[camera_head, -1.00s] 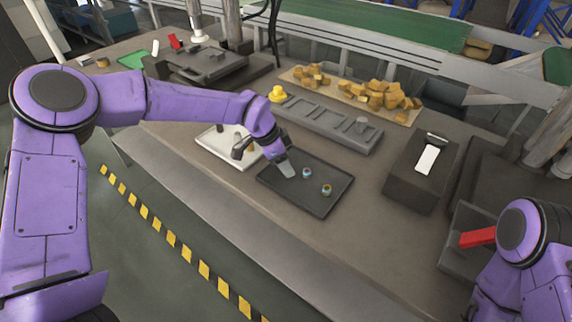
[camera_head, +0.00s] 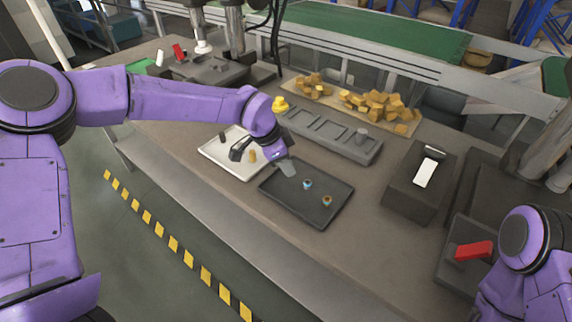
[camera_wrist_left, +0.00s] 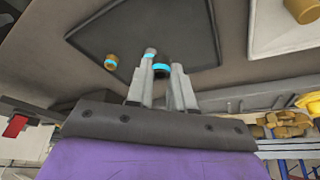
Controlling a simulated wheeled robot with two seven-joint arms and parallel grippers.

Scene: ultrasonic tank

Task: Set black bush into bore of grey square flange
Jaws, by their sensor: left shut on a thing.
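My left gripper (camera_head: 287,170) is over the left part of the dark tray (camera_head: 290,208). In the left wrist view the fingers (camera_wrist_left: 162,76) are shut on a small black bush (camera_wrist_left: 161,73) with a cyan band, seemingly clear of the tray. The fingers hide part of it. The grey square flange is not clearly identifiable; a grey round-topped piece (camera_head: 361,134) stands in the end recess of the long grey rack (camera_head: 318,133). My right arm shows at the lower right, but its gripper is out of view.
A grey bush (camera_head: 307,184) and a brown bush (camera_head: 327,201), both with cyan bands, stand on the dark tray. A white tray (camera_head: 228,163) with a tan cylinder (camera_head: 252,156) lies to its left. A dark box (camera_head: 420,185) stands at right. Yellow-brown blocks (camera_head: 390,104) lie behind the rack.

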